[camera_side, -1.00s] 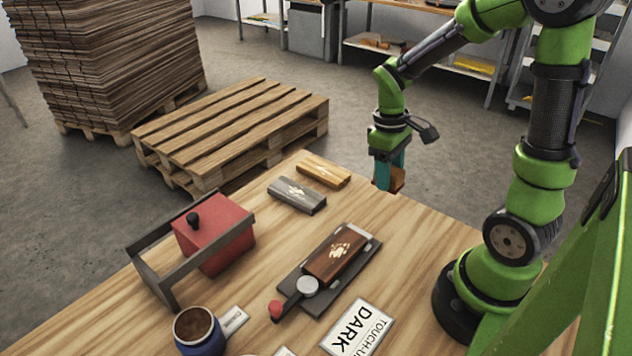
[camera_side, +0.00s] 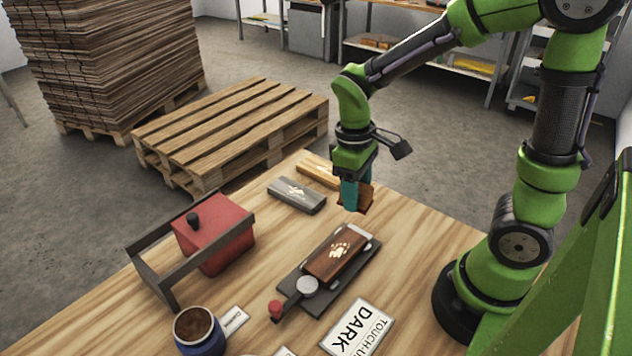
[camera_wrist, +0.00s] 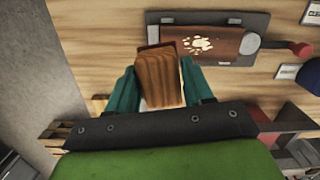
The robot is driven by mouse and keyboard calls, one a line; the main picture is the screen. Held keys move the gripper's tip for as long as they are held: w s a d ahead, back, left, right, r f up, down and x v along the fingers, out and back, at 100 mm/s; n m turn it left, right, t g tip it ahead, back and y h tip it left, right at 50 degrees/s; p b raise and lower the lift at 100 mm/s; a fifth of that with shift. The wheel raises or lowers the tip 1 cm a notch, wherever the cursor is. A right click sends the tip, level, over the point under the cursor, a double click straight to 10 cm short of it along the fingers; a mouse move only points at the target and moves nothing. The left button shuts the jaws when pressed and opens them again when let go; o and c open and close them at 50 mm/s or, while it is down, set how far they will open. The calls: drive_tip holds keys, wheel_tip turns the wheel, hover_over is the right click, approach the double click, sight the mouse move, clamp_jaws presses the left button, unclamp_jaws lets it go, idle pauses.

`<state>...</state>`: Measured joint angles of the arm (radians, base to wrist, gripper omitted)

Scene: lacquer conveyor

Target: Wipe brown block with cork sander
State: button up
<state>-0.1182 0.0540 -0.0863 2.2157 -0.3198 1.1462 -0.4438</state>
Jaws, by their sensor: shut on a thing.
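The brown block (camera_side: 343,262) lies in a dark clamp plate (camera_side: 290,278) on the table, with a patch of pale flecks on its top. In the wrist view the brown block (camera_wrist: 228,44) is ahead and to the right of my gripper. My gripper (camera_side: 357,198), with teal fingers, is shut on the cork sander (camera_side: 364,200) and holds it above the table, behind the block and apart from it. In the wrist view the sander (camera_wrist: 158,75) sits between both fingers of my gripper (camera_wrist: 160,85), its wood-grained face showing.
A grey block (camera_side: 297,196) and a yellow block (camera_side: 318,171) lie at the back of the table. A red box (camera_side: 222,242) with a dark frame stands left. A blue pot (camera_side: 200,335) and a "DARK" card (camera_side: 357,328) are in front. The clamp has a red knob (camera_side: 275,308).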

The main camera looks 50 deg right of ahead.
sight(349, 241)
drive_tip(key=shift+s+a+f+m, duration=0.15)
drive_tip(key=shift+a+f+m, duration=0.3)
drive_tip(key=shift+f, duration=0.75)
drive_tip(key=shift+s+a+f+m, duration=0.1)
drive_tip(key=shift+a+f+m, duration=0.1)
drive_tip(key=shift+a+f, duration=0.7)
drive_tip(key=shift+s+a+f+m, duration=0.2)
drive_tip(key=shift+f+m, duration=0.15)
drive_tip(key=shift+f, duration=1.1)
drive_tip(key=shift+w+a+f, duration=0.1)
drive_tip(key=shift+a+f, duration=0.05)
drive_tip(key=shift+a, duration=0.1)
drive_tip(key=shift+c, duration=0.3)
drive_tip(key=shift+a+f, duration=0.25)
drive_tip(key=shift+a, duration=3.2)
drive_tip(key=shift+d, duration=3.55)
drive_tip(key=shift+d+r, duration=0.1)
drive_tip(key=shift+d, duration=0.1)
wheel_tip(349, 241, up, 8)
drive_tip(key=shift+r, duration=0.1)
